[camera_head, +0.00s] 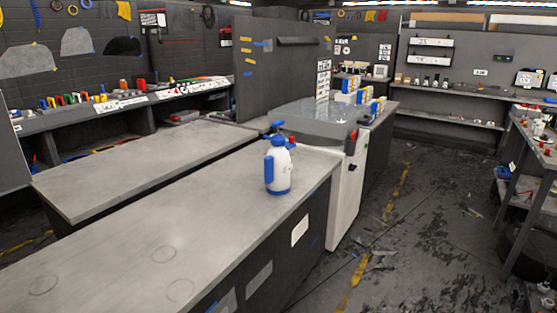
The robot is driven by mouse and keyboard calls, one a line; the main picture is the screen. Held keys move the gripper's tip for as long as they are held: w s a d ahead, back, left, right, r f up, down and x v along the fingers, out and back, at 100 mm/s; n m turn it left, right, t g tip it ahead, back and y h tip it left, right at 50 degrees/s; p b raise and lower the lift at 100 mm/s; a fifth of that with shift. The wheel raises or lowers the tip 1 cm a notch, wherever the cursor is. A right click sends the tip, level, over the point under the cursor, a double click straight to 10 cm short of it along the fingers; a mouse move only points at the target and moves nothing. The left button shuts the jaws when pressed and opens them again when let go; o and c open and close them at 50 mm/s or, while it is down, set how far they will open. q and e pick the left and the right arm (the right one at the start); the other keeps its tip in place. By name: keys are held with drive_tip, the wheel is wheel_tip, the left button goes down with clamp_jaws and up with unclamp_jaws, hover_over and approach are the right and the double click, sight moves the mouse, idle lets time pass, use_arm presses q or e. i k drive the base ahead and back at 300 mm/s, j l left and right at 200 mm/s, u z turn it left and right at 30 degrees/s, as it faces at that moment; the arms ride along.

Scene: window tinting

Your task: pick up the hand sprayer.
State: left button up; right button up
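The hand sprayer (279,166) is a white bottle with a blue base, a blue handle on its left side and a blue top. It stands upright near the far right end of the long grey workbench (150,235). Nothing touches it. Neither of my grippers shows in the head view.
A second grey bench (140,168) lies behind, with a narrow gap between. A white and grey cabinet (345,195) stands just beyond the sprayer. Open floor (425,220) lies to the right, before a cluttered side table (535,140). The near bench top is otherwise clear.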

sight(277, 166)
drive_tip(key=u, duration=0.4)
drive_tip(key=i+l+u, duration=0.2)
drive_tip(key=u, duration=0.2)
drive_tip(key=i+l+u, duration=0.2)
drive_tip(key=l+u, duration=0.2)
drive_tip(key=i+l+u, duration=0.1)
drive_tip(key=l+u, duration=0.25)
drive_tip(key=i+l+u, duration=0.15)
drive_tip(key=l, duration=0.85)
drive_tip(key=i+l+u, duration=0.15)
drive_tip(key=l, duration=0.9)
drive_tip(key=l+u, duration=0.15)
drive_tip(key=l, duration=0.9)
drive_tip(key=i, duration=0.05)
